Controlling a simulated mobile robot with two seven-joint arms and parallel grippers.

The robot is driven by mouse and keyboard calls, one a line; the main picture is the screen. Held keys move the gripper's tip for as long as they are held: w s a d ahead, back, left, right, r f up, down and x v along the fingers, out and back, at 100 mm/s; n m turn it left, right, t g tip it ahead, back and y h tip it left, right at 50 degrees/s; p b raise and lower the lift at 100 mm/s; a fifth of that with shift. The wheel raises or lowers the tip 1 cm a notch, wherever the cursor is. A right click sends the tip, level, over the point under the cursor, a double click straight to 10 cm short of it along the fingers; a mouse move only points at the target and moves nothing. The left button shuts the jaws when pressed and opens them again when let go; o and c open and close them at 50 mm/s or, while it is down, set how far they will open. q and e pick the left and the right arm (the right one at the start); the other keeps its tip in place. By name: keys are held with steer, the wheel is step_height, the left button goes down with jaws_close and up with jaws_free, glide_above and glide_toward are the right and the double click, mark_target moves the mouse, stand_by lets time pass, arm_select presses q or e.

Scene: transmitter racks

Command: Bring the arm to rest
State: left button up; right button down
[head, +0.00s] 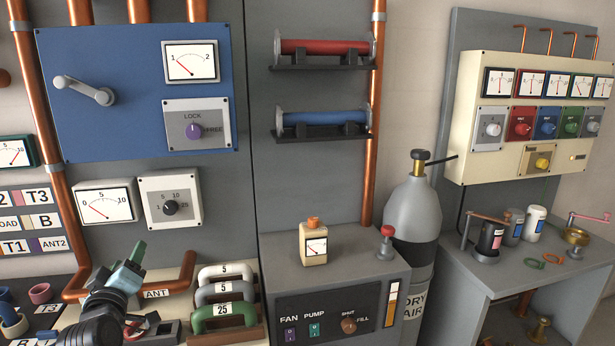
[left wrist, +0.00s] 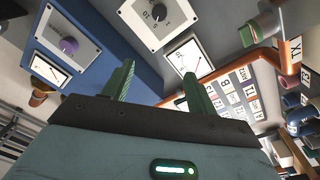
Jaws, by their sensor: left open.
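My left gripper (head: 133,258) is at the lower left of the head view, on my dark arm, in front of the grey rack panel and below the dial with the black knob. In the left wrist view its two green fingers (left wrist: 158,82) stand apart with nothing between them. The gripper is open and empty. It appears clear of the panel, though the exact gap is hard to tell. My right gripper is in neither view.
Close by are a copper pipe (head: 182,280), several colored handles (head: 222,318) and label plates (head: 30,222). A blue panel (head: 125,125) with a lever is above. A grey cabinet (head: 340,285) and gas cylinder (head: 412,215) stand right, then a bench (head: 500,272) with jars.

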arm_select(q)
steer(key=s+a+r+m+t+y, duration=0.1)
steer(key=s+a+r+m+y, duration=0.15)
steer(key=a+r, duration=0.55)
steer(key=s+a+r+m+y, duration=0.1)
steer(key=s+a+r+m, duration=0.15)
steer(key=a+r, duration=0.6)
steer(key=s+d+f+m+g+h, duration=0.1)
steer(key=s+d+f+m+h, duration=0.15)
steer(key=f, duration=0.85)
steer(key=s+d+f+m+g+h, duration=0.1)
steer(key=d+f+m+g, duration=0.15)
steer(key=f, duration=0.85)
steer(key=s+d+f+m+g+h, duration=0.1)
steer(key=d+f+m+h, duration=0.2)
steer(key=f, duration=0.7)
steer(key=s+d+f+m+g+h, duration=0.25)
steer(key=s+d+f, duration=0.45)
steer(key=s+f, duration=0.5)
steer(key=s+d+f+m+g+h, duration=0.15)
steer(key=s+d+f+g, duration=0.35)
steer(key=s+f, duration=0.75)
steer(key=s+d+r+n+t+y, duration=0.1)
steer(key=d+n, duration=0.3)
steer(key=d, duration=0.8)
steer(key=shift+s+d+n+t, duration=0.3)
steer(key=shift+d+t, duration=0.1)
steer(key=shift+t, duration=0.2)
steer(key=shift+r, duration=0.1)
